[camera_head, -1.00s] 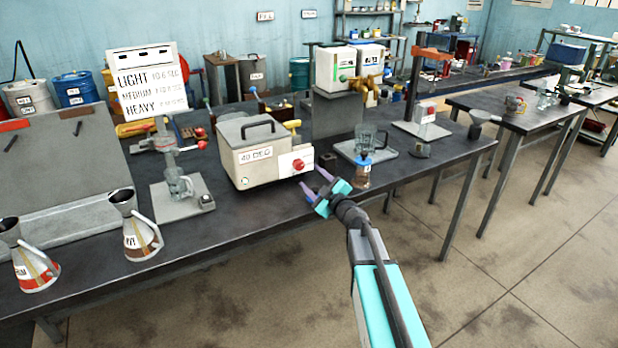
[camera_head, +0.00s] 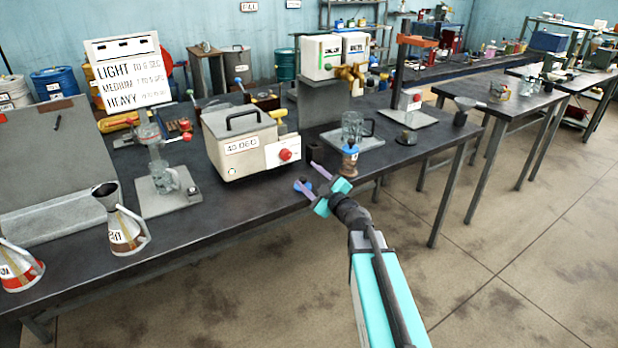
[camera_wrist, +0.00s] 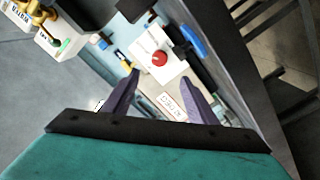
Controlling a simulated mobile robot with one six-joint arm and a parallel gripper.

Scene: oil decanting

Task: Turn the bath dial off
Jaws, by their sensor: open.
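The bath (camera_head: 240,145) is a cream box with a black top handle and a "40 DEG" label, standing on the dark table. Its red dial (camera_head: 285,155) is on a white plate at the right end of its front. The dial (camera_wrist: 159,58) also shows in the wrist view, beyond and between the fingertips. My gripper (camera_head: 311,186) is open and empty, near the table's front edge, a little right of and in front of the dial, apart from it. In the wrist view the two purple fingers (camera_wrist: 160,85) are spread.
A glass jug (camera_head: 352,128) and a small blue-capped bottle (camera_head: 350,160) stand close to the right of my gripper. A beaker on a grey stand (camera_head: 170,203) and metal cans (camera_head: 122,222) are at the left. The table front before the bath is clear.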

